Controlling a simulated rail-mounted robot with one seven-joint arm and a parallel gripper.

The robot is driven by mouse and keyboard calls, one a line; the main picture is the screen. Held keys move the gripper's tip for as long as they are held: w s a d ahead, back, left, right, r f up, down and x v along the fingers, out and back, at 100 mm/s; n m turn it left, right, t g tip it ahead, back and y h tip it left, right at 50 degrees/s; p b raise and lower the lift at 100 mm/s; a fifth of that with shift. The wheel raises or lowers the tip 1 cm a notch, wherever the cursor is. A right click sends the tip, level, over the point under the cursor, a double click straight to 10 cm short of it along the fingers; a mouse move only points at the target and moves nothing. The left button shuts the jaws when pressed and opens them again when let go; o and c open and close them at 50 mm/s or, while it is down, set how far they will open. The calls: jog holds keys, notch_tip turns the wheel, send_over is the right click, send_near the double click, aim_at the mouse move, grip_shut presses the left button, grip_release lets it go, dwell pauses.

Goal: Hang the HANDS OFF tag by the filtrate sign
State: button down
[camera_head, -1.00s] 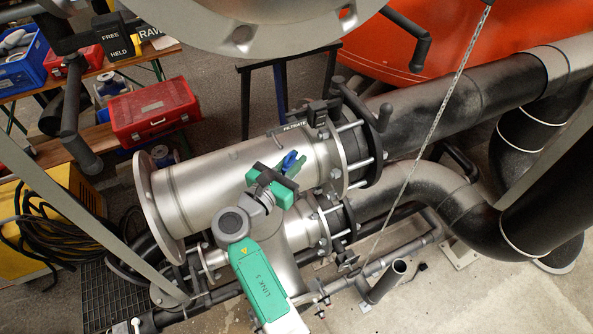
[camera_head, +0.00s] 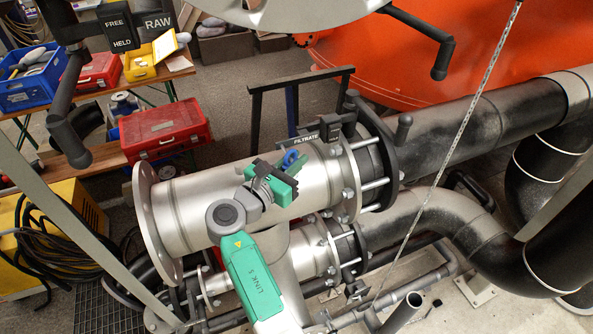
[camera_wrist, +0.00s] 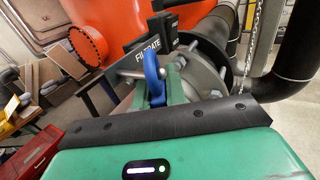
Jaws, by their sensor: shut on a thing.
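My gripper (camera_head: 288,170) is over the big silver pipe, shut on a blue hook-like piece (camera_head: 291,158). The blue piece also stands upright between the jaws in the wrist view (camera_wrist: 152,76). I take it for the top of the HANDS OFF tag; no lettering on it shows, and the rest is hidden by the gripper. The FILTRATE sign (camera_head: 305,140) is on a black strip just beyond and right of the blue piece. In the wrist view the sign (camera_wrist: 158,50) is right behind the blue piece. I cannot tell whether they touch.
A black block (camera_head: 330,127) stands beside the sign, near the bolted flange (camera_head: 345,180). A chain (camera_head: 450,150) hangs further right. The FREE/HELD plate (camera_head: 117,28) is at upper left. A red toolbox (camera_head: 165,130) stands behind.

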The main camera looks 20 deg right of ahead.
jog(key=shift+w+f+b, duration=0.15)
jog(key=shift+w+b, duration=0.3)
jog(key=shift+b, duration=0.1)
jog(key=shift+w+f+b, duration=0.2)
jog(key=shift+w+b, duration=0.1)
jog(key=shift+w, duration=0.3)
jog(key=c, duration=1.3)
grip_release()
jog(key=shift+c, duration=0.2)
jog(key=v, duration=0.7)
jog(key=shift+a, duration=0.35)
